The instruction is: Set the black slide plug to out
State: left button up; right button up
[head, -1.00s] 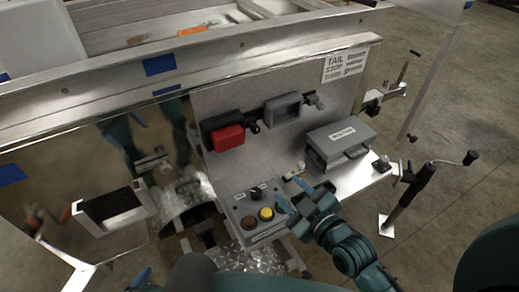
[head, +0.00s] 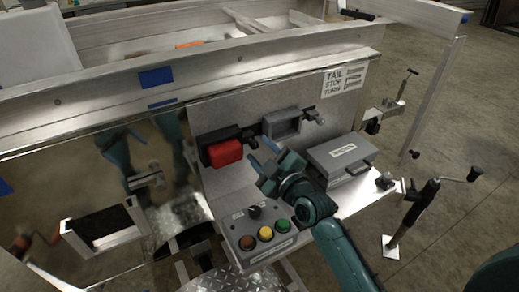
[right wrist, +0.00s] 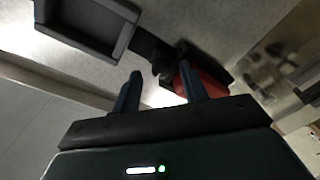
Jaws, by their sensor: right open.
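The black slide plug (head: 251,132) sticks out at the right side of a red lamp housing (head: 224,152) on the upright grey panel. In the right wrist view the black plug (right wrist: 152,50) lies just beyond the fingertips, partly behind a finger, with the red lamp (right wrist: 205,82) at its right. How far it is slid cannot be told. My right gripper (head: 261,151) is open and empty, in front of the panel just below the plug; its two blue fingers (right wrist: 159,76) point toward the plug. Contact is not visible. My left gripper is not in view.
A grey open-fronted box (head: 281,124) with a grey plug (head: 313,115) is right of the black plug. A grey lidded case (head: 340,158) sits on the shelf. A control box (head: 262,236) with a knob and coloured buttons is below. A crank jack (head: 425,200) stands at right.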

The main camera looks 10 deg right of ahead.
jog(key=shift+w+a, duration=0.25)
jog(key=shift+w, duration=0.3)
grip_shut()
